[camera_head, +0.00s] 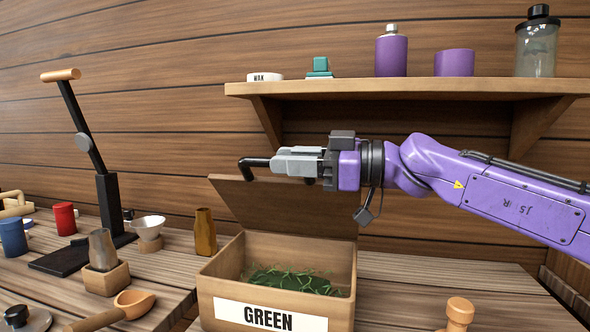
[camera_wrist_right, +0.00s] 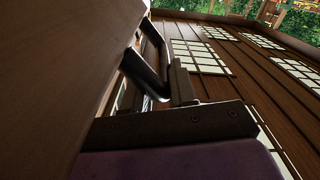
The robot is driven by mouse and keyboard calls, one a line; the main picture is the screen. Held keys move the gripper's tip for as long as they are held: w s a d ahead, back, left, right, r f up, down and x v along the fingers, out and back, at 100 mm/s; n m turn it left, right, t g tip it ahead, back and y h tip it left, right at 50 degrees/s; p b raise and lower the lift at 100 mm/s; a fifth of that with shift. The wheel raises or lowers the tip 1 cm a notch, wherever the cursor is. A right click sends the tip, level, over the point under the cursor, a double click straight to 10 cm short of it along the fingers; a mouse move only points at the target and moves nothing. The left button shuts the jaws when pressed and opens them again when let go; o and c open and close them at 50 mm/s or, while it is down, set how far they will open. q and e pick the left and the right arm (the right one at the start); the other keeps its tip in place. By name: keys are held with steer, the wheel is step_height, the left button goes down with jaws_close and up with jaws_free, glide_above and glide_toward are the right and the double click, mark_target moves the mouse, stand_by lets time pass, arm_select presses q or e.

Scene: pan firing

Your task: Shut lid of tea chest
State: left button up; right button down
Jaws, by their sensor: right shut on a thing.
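The tea chest (camera_head: 211,290) is a wooden box labelled GREEN, standing on the table with green leaves (camera_head: 290,281) inside. Its lid (camera_head: 285,206) is open, tilted up and back at the chest's rear. A dark bar handle (camera_head: 250,163) is at the lid's upper edge. My right gripper (camera_head: 290,163) comes in from the right and is shut on the handle. In the right wrist view the dark handle (camera_wrist_right: 148,78) runs between the fingers, beside the brown lid face (camera_wrist_right: 50,80). My left gripper is not in view.
A shelf (camera_head: 400,88) with a purple bottle (camera_head: 391,54), a purple cup and a glass jar hangs above my right arm. A lever press (camera_head: 105,200), cups, a funnel and a wooden scoop (camera_head: 134,303) stand left of the chest. A wooden knob (camera_head: 459,314) is at front right.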

steer(key=shift+s+f, duration=0.1)
steer(key=shift+f, duration=0.1)
steer(key=c, duration=1.1)
jaws_free()
steer(key=shift+o, duration=0.2)
steer(key=v, duration=1)
steer(key=shift+d+b, duration=0.25)
steer(key=shift+b, duration=0.05)
